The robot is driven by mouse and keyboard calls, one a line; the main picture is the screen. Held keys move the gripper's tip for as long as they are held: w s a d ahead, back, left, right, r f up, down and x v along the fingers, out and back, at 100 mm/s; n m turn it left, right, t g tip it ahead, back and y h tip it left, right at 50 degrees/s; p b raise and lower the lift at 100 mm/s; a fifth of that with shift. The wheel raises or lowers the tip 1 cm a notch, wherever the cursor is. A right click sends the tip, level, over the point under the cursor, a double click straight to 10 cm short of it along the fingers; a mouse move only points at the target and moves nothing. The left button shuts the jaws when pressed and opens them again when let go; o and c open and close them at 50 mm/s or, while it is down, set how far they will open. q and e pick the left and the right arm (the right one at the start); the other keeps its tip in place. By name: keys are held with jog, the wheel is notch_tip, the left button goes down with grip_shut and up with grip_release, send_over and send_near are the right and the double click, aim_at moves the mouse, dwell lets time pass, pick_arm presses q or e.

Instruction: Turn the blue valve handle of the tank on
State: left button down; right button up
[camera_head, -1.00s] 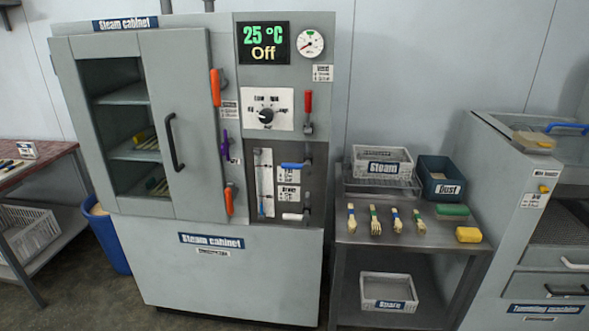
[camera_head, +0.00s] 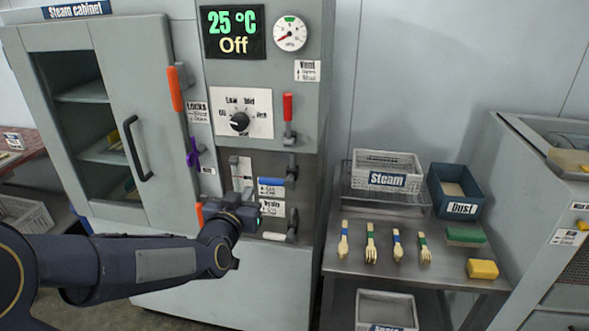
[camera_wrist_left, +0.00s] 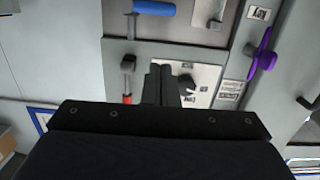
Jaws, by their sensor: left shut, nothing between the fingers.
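The blue valve handle (camera_head: 270,182) lies horizontal on the dark lower panel of the steam cabinet, beside a small white label. The gripper hides part of the sight gauge. My right gripper is not in view.
A white-handled drain valve (camera_head: 275,236) sits below the blue handle. A red lever (camera_head: 288,107), a black knob (camera_head: 239,121) and a purple latch (camera_head: 193,152) are nearby. A metal table (camera_head: 345,263) with several wooden forks and spoons stands to the right.

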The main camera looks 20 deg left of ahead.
pick_arm(q)
jog(key=shift+w+r+t+y, duration=0.3)
jog(key=shift+w, duration=0.45)
jog(key=p, duration=0.3)
send_over(263, 180)
jog(key=s+d, duration=0.2)
jog(key=s, duration=0.1)
jog(key=f, duration=0.3)
jog(key=f+p, duration=0.1)
jog(key=shift+w+a+f, duration=0.25)
jog(key=shift+w+a, duration=0.05)
jog(key=shift+w, duration=0.05)
